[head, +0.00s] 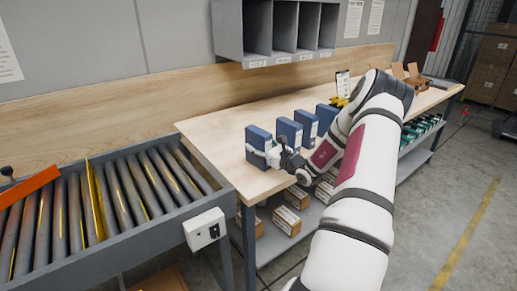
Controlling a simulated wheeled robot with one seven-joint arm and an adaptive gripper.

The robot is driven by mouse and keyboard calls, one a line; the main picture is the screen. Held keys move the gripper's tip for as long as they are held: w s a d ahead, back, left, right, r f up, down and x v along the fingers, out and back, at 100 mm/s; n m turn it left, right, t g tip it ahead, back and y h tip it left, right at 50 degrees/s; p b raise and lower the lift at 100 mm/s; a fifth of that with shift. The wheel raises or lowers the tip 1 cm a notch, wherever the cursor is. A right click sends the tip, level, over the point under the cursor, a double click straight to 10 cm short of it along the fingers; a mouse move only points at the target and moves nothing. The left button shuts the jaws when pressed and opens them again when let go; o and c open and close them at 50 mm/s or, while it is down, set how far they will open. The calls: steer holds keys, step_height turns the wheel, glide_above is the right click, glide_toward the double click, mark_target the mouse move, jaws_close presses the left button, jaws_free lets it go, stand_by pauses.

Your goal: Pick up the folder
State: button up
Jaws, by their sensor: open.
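Several blue folders stand upright in a row on the wooden workbench (215,138). The nearest blue folder (259,134) is at the left end of the row, near the bench's left part. Another folder (289,132) stands just right of it, and a third folder (306,122) is beyond that. One more folder (325,115) is partly hidden by my arm. My gripper (262,154) is open at the nearest folder and overlaps its lower front. I cannot tell whether the fingers touch it or lie around it.
A roller conveyor (110,200) with an orange bar (28,187) adjoins the bench at left. A grey pigeonhole shelf (276,28) hangs above the back. Boxes (286,220) lie on the lower shelf. Open cartons (412,73) stand at the far end.

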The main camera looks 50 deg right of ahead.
jaws_close()
steer(key=shift+r, duration=0.15)
